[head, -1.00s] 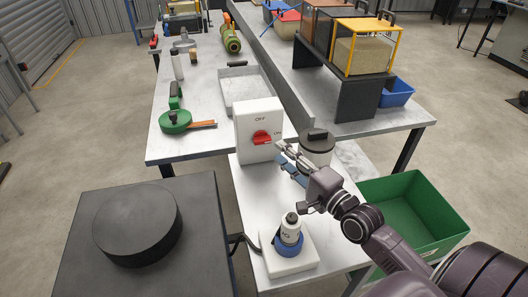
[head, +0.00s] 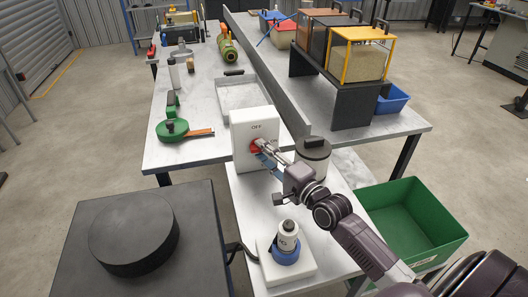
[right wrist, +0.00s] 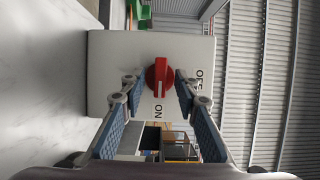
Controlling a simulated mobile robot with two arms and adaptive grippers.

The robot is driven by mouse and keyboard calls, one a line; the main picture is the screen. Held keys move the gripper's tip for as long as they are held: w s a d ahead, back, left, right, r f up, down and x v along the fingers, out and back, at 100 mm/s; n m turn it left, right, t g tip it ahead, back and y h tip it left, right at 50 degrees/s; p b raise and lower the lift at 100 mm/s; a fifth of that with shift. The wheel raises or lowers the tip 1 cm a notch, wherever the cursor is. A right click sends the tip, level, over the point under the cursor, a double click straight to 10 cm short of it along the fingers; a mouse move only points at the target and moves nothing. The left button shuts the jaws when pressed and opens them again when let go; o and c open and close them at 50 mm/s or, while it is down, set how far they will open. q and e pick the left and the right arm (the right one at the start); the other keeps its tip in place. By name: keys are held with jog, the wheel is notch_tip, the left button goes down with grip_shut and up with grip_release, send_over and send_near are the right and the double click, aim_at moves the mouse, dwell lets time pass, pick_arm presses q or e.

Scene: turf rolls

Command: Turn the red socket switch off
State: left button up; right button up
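The red rotary switch knob (head: 256,146) sits on the front of a white box (head: 240,125) marked OFF at the top and ON at the side. In the right wrist view the knob (right wrist: 160,77) has its bar pointing toward the ON label, not toward OFF. My right gripper (head: 262,150) is at the knob in the head view and partly covers it. In the right wrist view its two fingers (right wrist: 157,88) are apart on either side of the knob, with a visible gap; contact is not clear. My left gripper is not in view.
A grey-lidded canister (head: 313,160) stands just right of the switch box. A green bin (head: 410,220) is at the right, and a dark block with a round disc (head: 134,240) at the left.

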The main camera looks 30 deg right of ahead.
grip_shut()
dwell(0.3)
jog(key=shift+w+a+r+n+g+h+p, duration=0.15)
jog(key=shift+n+g+h+p, duration=0.75)
jog(key=shift+n+p, duration=1.95)
jog(key=shift+s+a+r+n+g+h+p, duration=0.15)
jog(key=shift+n+g+h+p, duration=1.1)
jog(key=shift+p, duration=2.7)
jog(key=shift+w+a+r+n+g+h+p, duration=0.2)
jog(key=shift+n+h+p, duration=0.55)
jog(key=shift+n+p, duration=2.25)
jog(key=shift+s+f+m+p, duration=0.1)
jog(key=shift+m+p, duration=0.2)
jog(key=shift+p, duration=0.1)
